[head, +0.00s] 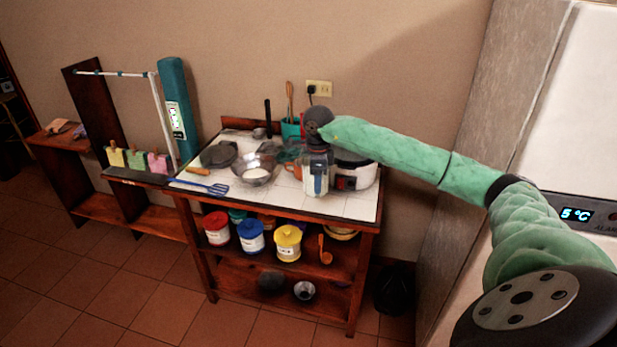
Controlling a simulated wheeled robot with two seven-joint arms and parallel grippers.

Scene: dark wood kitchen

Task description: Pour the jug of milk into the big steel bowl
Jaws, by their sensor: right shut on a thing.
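The big steel bowl (251,177) stands on the white-tiled top of the wooden table, with a little white stuff in its bottom. The jug of milk (308,184) is right of the bowl, looks clear with white inside, and appears upright. My right gripper (319,164) comes down from above and is shut on the jug, hiding part of it. The jug is apart from the bowl in the picture. Whether it touches the table top cannot be told. My left gripper is not in view.
A blue slotted spatula (217,188) and a dark pan (218,154) lie left of the bowl. A rice cooker (357,172) stands close behind the jug on the right. A teal utensil holder (291,130) is at the back. The table's front right is clear.

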